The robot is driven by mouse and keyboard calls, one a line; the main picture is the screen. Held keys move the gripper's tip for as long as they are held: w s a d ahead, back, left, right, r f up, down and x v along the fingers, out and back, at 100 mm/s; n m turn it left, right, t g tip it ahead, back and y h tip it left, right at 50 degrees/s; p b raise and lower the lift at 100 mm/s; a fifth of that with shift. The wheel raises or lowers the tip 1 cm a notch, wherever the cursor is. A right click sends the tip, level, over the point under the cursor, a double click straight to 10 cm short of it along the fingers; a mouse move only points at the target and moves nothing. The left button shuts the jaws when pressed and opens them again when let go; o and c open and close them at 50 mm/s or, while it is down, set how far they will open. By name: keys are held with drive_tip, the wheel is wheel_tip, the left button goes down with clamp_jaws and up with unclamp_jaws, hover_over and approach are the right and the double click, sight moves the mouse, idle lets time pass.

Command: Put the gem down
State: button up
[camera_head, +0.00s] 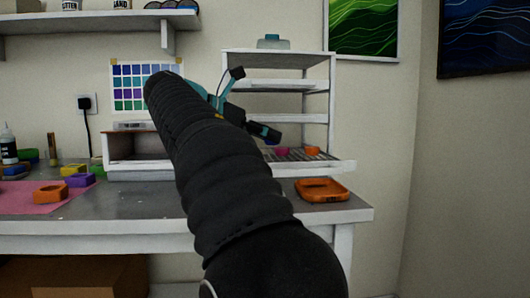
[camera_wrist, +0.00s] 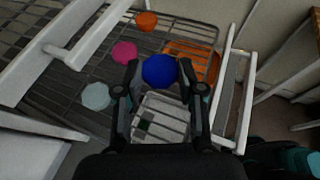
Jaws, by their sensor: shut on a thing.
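The gem is a blue, rounded piece (camera_wrist: 159,74) between the fingertips of my gripper (camera_wrist: 159,82) in the wrist view. My gripper is shut on it. The gem is over the wire shelf of the white rack (camera_wrist: 62,75); I cannot tell whether it touches the wires. In the head view my gripper (camera_head: 270,134) reaches into the rack (camera_head: 332,100) just above its lowest wire shelf, mostly hidden behind my arm. A pink gem (camera_wrist: 124,52), an orange gem (camera_wrist: 146,20) and a pale blue gem (camera_wrist: 96,96) lie on that shelf, apart from the blue one.
Rack posts and upper shelves stand close around my gripper. An orange tray (camera_head: 322,190) sits on the bench below the shelf's front. A pink mat (camera_head: 25,198) with several coloured moulds lies at left. A small white cabinet (camera_head: 135,150) stands beside the rack.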

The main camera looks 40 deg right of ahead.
drive_tip(key=shift+s+f+b, duration=0.1)
drive_tip(key=shift+f+b, duration=0.6)
drive_tip(key=shift+f, duration=1.1)
drive_tip(key=shift+f, duration=0.15)
drive_tip(key=o, duration=0.9)
drive_tip(key=shift+r, duration=0.2)
drive_tip(key=p+v, duration=0.3)
drive_tip(key=v, duration=0.9)
drive_tip(key=shift+f, duration=0.1)
